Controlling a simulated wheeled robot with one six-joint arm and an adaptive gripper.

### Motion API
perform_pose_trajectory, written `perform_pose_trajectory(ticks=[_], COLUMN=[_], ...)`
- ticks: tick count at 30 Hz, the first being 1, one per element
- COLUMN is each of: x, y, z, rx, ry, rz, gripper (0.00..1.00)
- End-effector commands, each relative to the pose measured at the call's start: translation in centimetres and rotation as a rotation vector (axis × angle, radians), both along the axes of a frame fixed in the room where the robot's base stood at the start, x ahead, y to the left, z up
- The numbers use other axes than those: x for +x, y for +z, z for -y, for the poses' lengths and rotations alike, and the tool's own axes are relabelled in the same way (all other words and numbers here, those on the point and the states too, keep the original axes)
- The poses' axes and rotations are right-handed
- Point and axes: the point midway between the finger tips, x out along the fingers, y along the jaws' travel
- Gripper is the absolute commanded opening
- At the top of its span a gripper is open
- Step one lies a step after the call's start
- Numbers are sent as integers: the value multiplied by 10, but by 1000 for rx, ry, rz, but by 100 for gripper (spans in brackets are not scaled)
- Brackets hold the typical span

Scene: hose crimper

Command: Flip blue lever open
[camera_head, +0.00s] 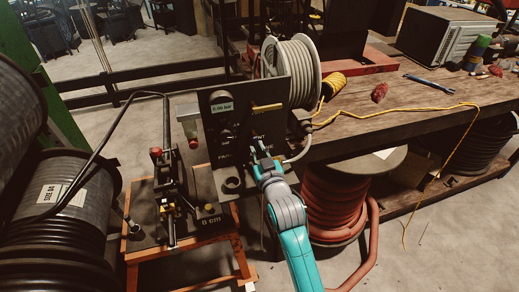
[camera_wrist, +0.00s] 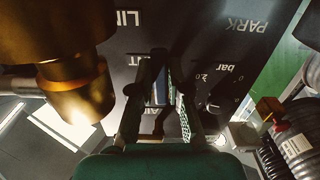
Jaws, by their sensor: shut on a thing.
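My gripper (camera_head: 262,154) reaches up to the front of a black upright panel (camera_head: 222,150), near its lower right part. In the wrist view my gripper (camera_wrist: 164,72) has its two fingers closing in toward the panel face. A small blue piece (camera_wrist: 159,90), which looks like the blue lever, sits between the fingers, and my gripper is shut on it. The fingers hide much of the lever, so its exact angle cannot be told. In the head view my gripper covers the lever.
A yellow lever (camera_head: 266,108) is higher on the panel. A brass fitting (camera_wrist: 82,92) stands close at left in the wrist view. A grey hose reel (camera_head: 291,72) is on the wooden bench (camera_head: 365,112). A crimping tool (camera_head: 168,195) stands left; a red hose spool (camera_head: 338,205) stands right.

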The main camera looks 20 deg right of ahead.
Motion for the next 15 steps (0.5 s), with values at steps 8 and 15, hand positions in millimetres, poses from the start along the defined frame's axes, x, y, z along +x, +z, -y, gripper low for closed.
perform_pose_trajectory(ticks=[8, 15], x=[0, 0], y=[0, 0], z=[-3, -4], rx=[84, 97], ry=[1, 1], rz=[0, 0], gripper=[0, 0])
